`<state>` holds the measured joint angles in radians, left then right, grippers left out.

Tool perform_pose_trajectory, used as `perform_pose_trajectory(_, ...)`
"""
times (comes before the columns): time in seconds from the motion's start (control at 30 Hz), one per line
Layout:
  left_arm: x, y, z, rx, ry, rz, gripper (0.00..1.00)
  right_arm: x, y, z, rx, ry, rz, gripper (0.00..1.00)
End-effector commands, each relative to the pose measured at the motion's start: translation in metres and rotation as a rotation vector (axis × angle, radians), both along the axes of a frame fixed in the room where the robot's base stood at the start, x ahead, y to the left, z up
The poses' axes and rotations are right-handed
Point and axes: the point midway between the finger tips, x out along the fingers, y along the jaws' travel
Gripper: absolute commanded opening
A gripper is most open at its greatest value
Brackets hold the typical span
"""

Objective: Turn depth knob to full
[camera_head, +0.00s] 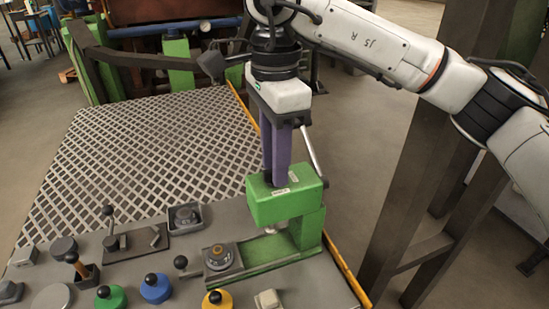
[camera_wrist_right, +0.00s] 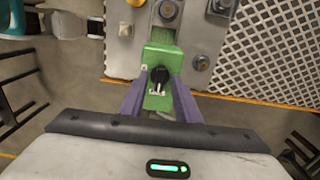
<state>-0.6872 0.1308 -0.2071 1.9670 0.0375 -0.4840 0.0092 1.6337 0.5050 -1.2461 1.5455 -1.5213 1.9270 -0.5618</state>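The depth knob (camera_wrist_right: 160,75) is a small black knob on top of a green housing (camera_head: 288,201) at the right side of the control desk. It shows in the right wrist view between my purple fingers; in the head view the fingers hide it. My right gripper (camera_head: 276,180) points down onto the housing's top, with its tips at about knob height. In the right wrist view the right gripper (camera_wrist_right: 160,78) is open, one finger on each side of the knob, with a narrow green gap showing. Contact with the knob is not clear. My left gripper is not in view.
The grey desk (camera_head: 180,266) carries a dial (camera_head: 219,257), a blue knob (camera_head: 156,288), a green knob (camera_head: 110,297), a yellow knob (camera_head: 217,300) and levers. A metal grating (camera_head: 150,150) lies behind. A brown steel frame (camera_head: 405,200) stands to the right.

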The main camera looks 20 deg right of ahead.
Motion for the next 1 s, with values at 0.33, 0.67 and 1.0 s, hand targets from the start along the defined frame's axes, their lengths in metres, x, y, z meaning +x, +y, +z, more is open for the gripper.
perform_pose_trajectory(0.33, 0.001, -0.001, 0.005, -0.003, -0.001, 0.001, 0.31, 0.001, 0.001, 0.060, 0.001, -0.006, 0.000, 0.30)
perform_pose_trajectory(0.67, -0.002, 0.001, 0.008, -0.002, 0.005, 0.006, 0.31, 0.000, 0.000, 0.101, 0.001, -0.003, 0.001, 0.30)
perform_pose_trajectory(1.0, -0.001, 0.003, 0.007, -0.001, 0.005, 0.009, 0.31, 0.000, 0.000, 0.102, 0.001, -0.002, 0.001, 0.30)
